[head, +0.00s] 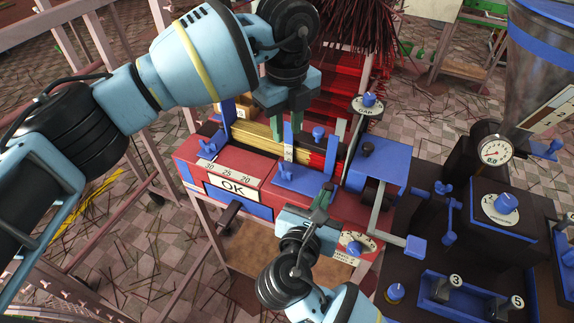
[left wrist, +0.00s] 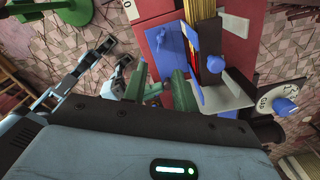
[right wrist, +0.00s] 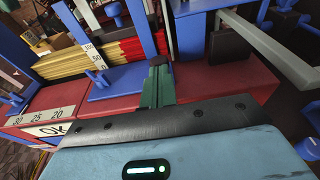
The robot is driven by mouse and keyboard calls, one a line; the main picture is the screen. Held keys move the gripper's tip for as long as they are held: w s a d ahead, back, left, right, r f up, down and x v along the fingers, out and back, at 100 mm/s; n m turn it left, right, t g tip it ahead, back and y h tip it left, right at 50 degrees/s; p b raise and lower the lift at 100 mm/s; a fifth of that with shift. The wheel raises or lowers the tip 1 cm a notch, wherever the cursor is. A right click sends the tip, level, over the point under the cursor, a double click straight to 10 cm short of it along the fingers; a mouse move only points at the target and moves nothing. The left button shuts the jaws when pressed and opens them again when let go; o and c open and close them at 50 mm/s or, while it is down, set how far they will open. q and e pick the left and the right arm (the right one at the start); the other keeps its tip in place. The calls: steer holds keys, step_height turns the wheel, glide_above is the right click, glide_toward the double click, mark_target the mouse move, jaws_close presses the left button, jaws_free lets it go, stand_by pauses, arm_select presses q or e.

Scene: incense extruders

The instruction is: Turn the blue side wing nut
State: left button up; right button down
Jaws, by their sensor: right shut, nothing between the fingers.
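Several blue wing nuts show in the head view, and I cannot tell which one is the side wing nut. One (head: 285,171) stands on a blue plate on the red machine's front; it also shows in the right wrist view (right wrist: 99,78). Another (head: 207,147) is at the machine's left end. Two more are on the dark box at right, an upper one (head: 443,188) and a lower one (head: 449,237). My left gripper (head: 286,122) is open and empty above the yellow sticks.
The red machine (head: 232,172) carries an OK panel and yellow and red sticks. A grey crank with a blue handle (head: 415,246) stands to the right of my right gripper. A gauge (head: 495,150) and hopper are further right.

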mark_target(287, 169)
arm_select(q)
steer(key=shift+f, duration=0.1)
step_height(287, 169, down, 12)
steer(key=shift+r, duration=0.1)
stand_by(0.4)
jaws_close()
